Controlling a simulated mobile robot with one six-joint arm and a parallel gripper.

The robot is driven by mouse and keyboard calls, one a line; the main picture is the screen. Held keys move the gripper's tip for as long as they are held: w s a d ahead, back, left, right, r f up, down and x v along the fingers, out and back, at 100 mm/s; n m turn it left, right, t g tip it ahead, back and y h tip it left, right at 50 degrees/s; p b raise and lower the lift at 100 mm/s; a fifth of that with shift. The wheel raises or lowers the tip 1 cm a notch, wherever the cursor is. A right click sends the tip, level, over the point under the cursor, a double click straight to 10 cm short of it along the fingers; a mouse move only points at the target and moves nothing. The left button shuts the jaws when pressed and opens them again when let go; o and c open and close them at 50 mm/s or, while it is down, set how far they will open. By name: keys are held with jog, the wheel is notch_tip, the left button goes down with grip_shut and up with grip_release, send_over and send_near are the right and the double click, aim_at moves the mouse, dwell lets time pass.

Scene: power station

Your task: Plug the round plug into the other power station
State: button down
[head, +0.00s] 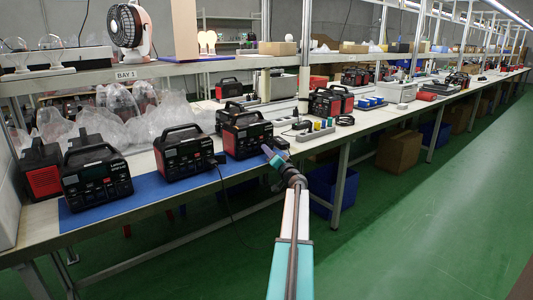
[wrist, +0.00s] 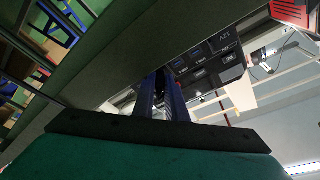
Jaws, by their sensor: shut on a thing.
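Three black and red power stations stand on a blue mat (head: 140,203) in the head view: left (head: 95,182), middle (head: 187,155) and right (head: 250,140). My gripper (head: 268,151) is at the front right of the right station, low and close to its panel. In the wrist view the blue fingers (wrist: 165,95) are shut on a small dark thing, taken as the round plug (wrist: 160,85), mostly hidden between them. The dark station panel (wrist: 205,62) with labelled sockets is just beyond the fingertips; I cannot tell whether they touch. A black cable (head: 226,195) hangs over the table edge near the middle station.
More stations (head: 328,102) stand behind. Clear plastic bags (head: 165,112) lie at the back left. The green floor in front is open.

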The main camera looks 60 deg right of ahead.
jog(key=shift+w+b, duration=0.2)
jog(key=shift+b, duration=0.1)
dwell(0.4)
jog(key=c, duration=1.7)
grip_release()
jog(key=shift+d, duration=0.1)
jog(key=shift+s+f, duration=0.1)
jog(key=shift+s, duration=0.05)
